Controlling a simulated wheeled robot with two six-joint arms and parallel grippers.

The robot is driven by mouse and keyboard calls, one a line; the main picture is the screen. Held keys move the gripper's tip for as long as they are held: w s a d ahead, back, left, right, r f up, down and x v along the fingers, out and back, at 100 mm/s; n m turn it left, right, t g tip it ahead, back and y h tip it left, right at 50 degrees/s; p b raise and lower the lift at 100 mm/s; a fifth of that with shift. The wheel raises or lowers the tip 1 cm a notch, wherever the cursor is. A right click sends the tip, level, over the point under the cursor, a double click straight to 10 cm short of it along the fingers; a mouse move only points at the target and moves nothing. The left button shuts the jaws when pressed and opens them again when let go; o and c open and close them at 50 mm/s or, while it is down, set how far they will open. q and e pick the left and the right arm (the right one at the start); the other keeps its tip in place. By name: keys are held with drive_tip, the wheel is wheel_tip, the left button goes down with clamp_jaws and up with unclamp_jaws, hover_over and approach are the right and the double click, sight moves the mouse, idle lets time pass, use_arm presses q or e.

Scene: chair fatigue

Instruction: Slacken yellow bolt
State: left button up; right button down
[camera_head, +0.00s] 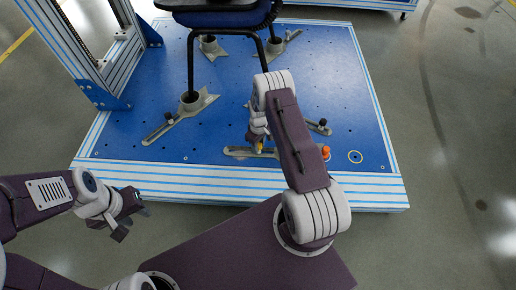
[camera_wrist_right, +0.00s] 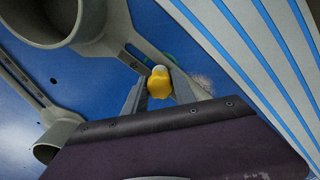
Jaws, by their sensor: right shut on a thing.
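The yellow bolt (camera_wrist_right: 158,84) sits between the fingertips of my right gripper (camera_wrist_right: 160,92) in the right wrist view, at the end of a slotted grey clamp arm. In the head view a bit of the yellow bolt (camera_head: 259,146) shows below my right gripper (camera_head: 256,138), which is largely hidden by its own arm. My right gripper is shut on the bolt. My left gripper (camera_head: 132,210) hangs in front of the platform, apart from everything, with its two fingers apart and nothing between them.
The blue platform (camera_head: 220,170) has a white-and-blue striped front edge. Chair legs (camera_head: 191,70) stand in grey clamps (camera_head: 192,101). An orange knob (camera_head: 326,152) and dark knobs (camera_head: 168,116) are nearby. A striped frame (camera_head: 95,60) rises at left. The floor at right is clear.

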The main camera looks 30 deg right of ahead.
drive_tip(key=shift+n, duration=0.7)
drive_tip(key=n, duration=0.2)
drive_tip(key=shift+n, duration=1)
drive_tip(key=n, duration=0.4)
drive_tip(key=shift+p, duration=0.4)
drive_tip(key=c, duration=1)
unclamp_jaws()
drive_tip(key=shift+c, duration=0.2)
